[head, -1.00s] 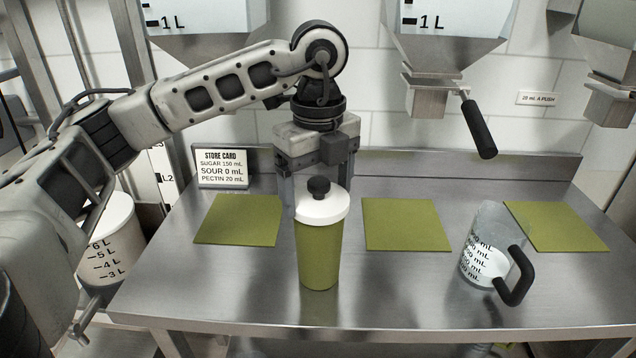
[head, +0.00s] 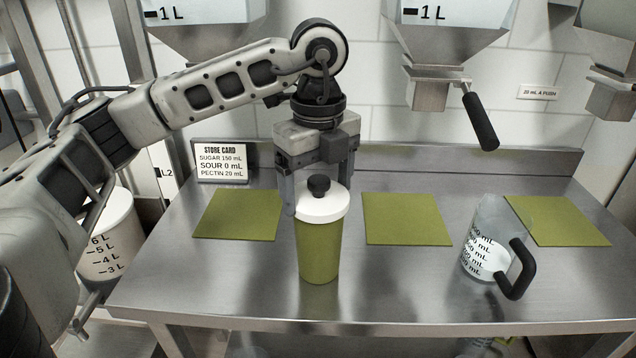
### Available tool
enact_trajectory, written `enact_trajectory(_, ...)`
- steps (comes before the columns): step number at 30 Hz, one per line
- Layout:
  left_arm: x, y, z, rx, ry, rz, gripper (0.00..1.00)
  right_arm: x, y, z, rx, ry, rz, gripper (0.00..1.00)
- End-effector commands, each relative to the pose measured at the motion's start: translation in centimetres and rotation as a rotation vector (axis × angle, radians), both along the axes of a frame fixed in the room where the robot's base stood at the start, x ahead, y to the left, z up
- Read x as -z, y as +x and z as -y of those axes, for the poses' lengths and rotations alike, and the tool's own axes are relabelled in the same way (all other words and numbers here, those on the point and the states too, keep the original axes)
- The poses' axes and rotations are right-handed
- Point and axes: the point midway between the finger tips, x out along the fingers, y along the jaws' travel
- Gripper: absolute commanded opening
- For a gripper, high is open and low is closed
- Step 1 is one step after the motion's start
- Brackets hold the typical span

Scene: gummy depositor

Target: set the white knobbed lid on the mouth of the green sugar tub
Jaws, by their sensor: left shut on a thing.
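The white lid (head: 322,209) with its black knob (head: 318,186) is level over the top of the green sugar tub (head: 320,254). The tub stands upright on the steel table, and the lid covers its mouth from this view. I cannot tell whether the lid touches the rim or is just above it. The right finger's tip is partly hidden behind the lid. My right gripper is not in view.
Green mats lie left (head: 237,214), right (head: 405,218) and far right (head: 556,221) on the steel table. A clear jug (head: 484,238) with a black handle stands at the right. A store card (head: 221,162) stands at the back. Hoppers hang above.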

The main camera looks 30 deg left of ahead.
Motion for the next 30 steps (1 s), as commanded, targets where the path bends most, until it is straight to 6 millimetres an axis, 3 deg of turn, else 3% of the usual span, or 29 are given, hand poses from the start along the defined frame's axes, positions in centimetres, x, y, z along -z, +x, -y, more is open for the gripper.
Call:
enact_trajectory(1,0.0,0.0,0.0,0.000,0.000,0.000,0.41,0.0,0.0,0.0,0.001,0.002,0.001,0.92)
enact_trajectory(2,0.0,0.0,0.0,0.000,0.000,0.000,0.88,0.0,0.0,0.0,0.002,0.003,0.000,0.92)
enact_trajectory(3,0.0,0.0,0.0,0.000,0.000,0.000,0.99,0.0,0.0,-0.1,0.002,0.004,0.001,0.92)
enact_trajectory(14,-0.3,0.0,0.0,0.000,-0.001,0.002,1.00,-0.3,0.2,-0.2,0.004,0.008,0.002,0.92)
enact_trajectory(20,-4.2,0.1,0.1,0.000,-0.002,0.006,1.00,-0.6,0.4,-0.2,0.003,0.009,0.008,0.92)
enact_trajectory(24,-8.3,0.1,0.0,-0.001,0.001,0.008,1.00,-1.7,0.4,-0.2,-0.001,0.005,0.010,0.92)
enact_trajectory(30,-12.8,0.0,0.0,-0.001,0.002,0.005,1.00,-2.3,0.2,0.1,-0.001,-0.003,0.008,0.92)
